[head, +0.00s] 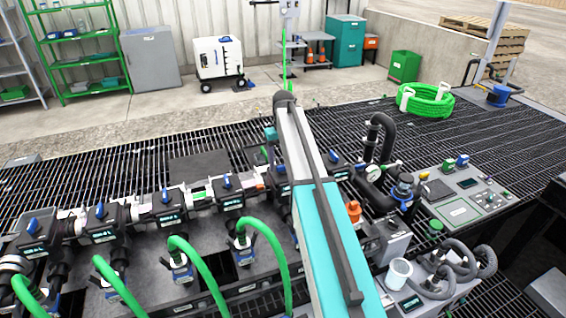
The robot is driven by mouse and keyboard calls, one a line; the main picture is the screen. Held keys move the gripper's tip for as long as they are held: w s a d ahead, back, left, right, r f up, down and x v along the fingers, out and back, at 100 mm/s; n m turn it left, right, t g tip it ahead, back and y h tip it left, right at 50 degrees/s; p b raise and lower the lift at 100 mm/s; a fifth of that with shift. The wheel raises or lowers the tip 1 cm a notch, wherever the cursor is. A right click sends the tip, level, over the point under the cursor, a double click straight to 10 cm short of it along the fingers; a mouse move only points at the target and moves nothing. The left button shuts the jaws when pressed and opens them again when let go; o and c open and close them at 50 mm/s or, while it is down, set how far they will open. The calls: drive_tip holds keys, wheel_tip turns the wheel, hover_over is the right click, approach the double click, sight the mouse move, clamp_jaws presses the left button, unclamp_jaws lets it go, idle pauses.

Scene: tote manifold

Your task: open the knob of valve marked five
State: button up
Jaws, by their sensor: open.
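A row of black valve blocks with blue knobs runs across the manifold in the head view. The knobs I see are at the far left (35,222), then the second (100,211), the third (165,196), the fourth (227,181), the fifth from the left (280,168) and one right of my arm (333,157). Each block has a small teal label, too small to read, so I cannot tell which is marked five. The fifth block is partly covered by my arm. My gripper is not visible; my arm link blocks the view there.
Green hoses (205,268) arch up from the front fittings. A control panel (462,195) lies farther right. The grating (325,118) behind the manifold is mostly clear.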

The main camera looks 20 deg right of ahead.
sight(283, 166)
wheel_tip(283, 166, up, 14)
drive_tip(key=p, duration=0.7)
drive_tip(key=shift+f, duration=0.25)
drive_tip(key=shift+f, duration=0.1)
